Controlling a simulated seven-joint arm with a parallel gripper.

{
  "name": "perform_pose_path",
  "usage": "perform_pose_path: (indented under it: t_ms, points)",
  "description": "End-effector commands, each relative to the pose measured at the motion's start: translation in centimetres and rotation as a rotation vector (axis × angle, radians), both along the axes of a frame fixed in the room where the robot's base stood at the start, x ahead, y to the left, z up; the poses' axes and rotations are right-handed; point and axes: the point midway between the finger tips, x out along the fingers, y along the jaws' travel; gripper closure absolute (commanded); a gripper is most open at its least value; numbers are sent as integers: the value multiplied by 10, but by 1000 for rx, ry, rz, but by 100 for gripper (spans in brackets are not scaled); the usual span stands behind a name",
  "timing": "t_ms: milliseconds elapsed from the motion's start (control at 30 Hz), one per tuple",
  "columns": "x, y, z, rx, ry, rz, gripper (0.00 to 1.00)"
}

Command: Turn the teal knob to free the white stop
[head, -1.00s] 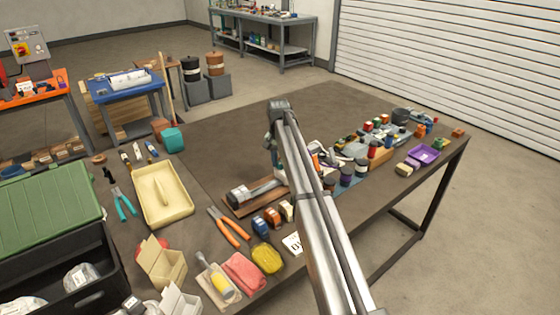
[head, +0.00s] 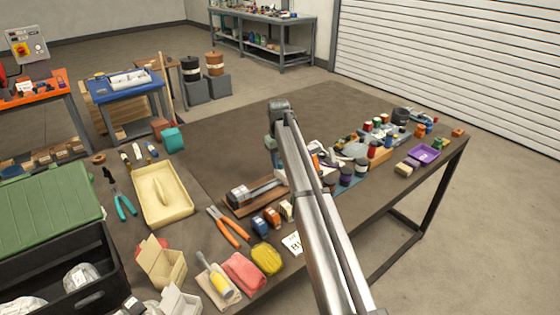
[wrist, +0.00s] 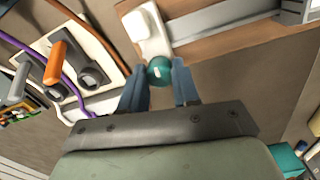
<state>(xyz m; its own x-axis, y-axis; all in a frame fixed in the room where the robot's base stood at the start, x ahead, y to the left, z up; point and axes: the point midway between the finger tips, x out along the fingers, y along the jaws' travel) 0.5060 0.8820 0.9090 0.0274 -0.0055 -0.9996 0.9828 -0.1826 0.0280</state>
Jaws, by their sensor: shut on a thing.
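In the wrist view, the round teal knob (wrist: 159,71) sits between the two blue fingertips of my gripper (wrist: 160,80). My gripper is shut on the knob. A white piece (wrist: 142,26), which looks like the white stop, lies just beyond the knob, beside a grey metal rail on a wooden board (wrist: 220,46). In the head view, my arm hides the knob and the white piece. The board (head: 236,208) with its metal rail shows left of my arm.
In the wrist view, a white panel with an orange-handled lever (wrist: 58,62) and purple and brown cables is at left. In the head view, orange-handled pliers (head: 228,227) and small coloured blocks (head: 272,217) lie near the board. Bare table shows behind it.

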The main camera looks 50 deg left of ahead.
Motion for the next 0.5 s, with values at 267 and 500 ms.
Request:
perform_pose_path:
  t_ms: [267, 500]
  points:
    - [0, 0, 0, 1, 0, 41, 99]
    - [0, 0, 0, 1, 0, 43, 100]
